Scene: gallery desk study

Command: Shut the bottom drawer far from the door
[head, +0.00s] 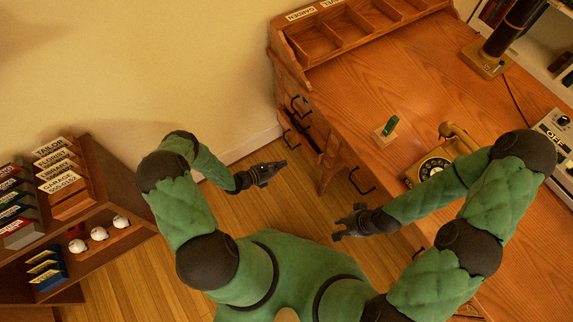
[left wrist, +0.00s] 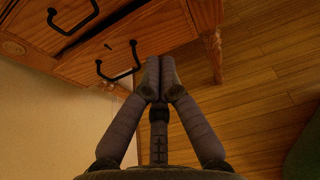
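The desk's left pedestal has drawers with black handles. In the left wrist view, the bottom drawer front (left wrist: 140,50) shows a dark gap along its upper edge, so it looks partly pulled out. An upper drawer front (left wrist: 35,25) lies above it. In the head view the pedestal's drawers (head: 303,122) are seen steeply from above, with a dark gap between them. My left gripper (head: 284,163) has its fingers together and is empty. Its fingertips (left wrist: 160,62) appear close to the bottom drawer front; contact cannot be told. My right gripper (head: 339,229) is open and empty, near the desk's front.
The desk (head: 410,80) carries a telephone (head: 435,165), a small green object on a base (head: 389,127), a lamp (head: 495,50) and an organizer (head: 345,35). A shelf (head: 90,200) stands at left. Wooden floor (head: 225,190) is clear beside the pedestal. The door is not visible.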

